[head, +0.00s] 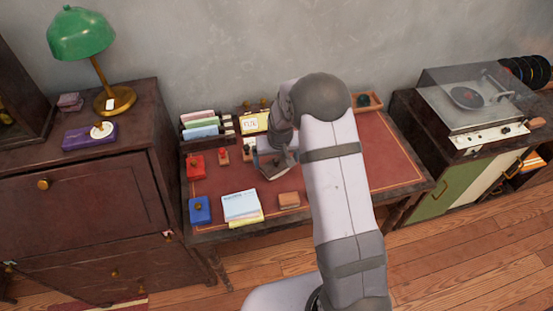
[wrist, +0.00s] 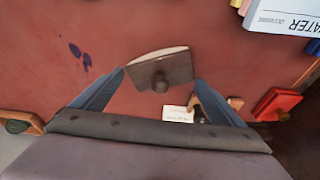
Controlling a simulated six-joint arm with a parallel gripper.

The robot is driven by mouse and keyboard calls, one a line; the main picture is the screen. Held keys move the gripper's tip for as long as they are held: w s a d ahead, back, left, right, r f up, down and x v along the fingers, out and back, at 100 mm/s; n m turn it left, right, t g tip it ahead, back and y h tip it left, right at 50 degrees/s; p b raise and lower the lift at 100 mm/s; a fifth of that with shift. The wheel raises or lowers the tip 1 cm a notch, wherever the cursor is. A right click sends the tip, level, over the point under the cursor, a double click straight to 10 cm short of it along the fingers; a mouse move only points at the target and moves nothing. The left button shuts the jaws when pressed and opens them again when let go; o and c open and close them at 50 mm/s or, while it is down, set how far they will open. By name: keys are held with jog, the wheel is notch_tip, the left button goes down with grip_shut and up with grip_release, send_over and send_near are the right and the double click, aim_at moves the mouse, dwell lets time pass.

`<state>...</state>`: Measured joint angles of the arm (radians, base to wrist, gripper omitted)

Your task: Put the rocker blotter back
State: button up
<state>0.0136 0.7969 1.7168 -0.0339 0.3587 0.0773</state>
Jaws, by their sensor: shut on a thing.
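The rocker blotter (wrist: 160,68) shows in the wrist view as a dark brown block with a round knob and a pale curved edge. My gripper (wrist: 161,80) has its two blue-grey fingers at the blotter's two ends and is shut on it. In the head view my gripper (head: 273,162) is over the middle of the red desk top (head: 390,160), with the blotter (head: 274,171) below it and partly hidden. I cannot tell whether the blotter touches the desk. Dark ink spots (wrist: 78,55) mark the red surface beside it in the wrist view.
A red box (head: 195,167), blue box (head: 200,211), papers (head: 240,204) and wooden block (head: 289,199) lie around it. Small stamps (head: 222,156) and a letter rack (head: 203,127) stand behind left. A wooden tray (head: 375,102) is back right. The desk's right side looks clear.

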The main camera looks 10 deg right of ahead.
aim_at(278, 173)
jog(key=shift+f, duration=0.15)
jog(key=o, duration=0.7)
jog(key=b+v, duration=0.2)
jog(key=v, duration=1)
jog(key=s+g, duration=0.3)
jog(key=s, duration=2.3)
jog(key=shift+a+f+n, duration=0.25)
jog(key=shift+a+n, duration=0.15)
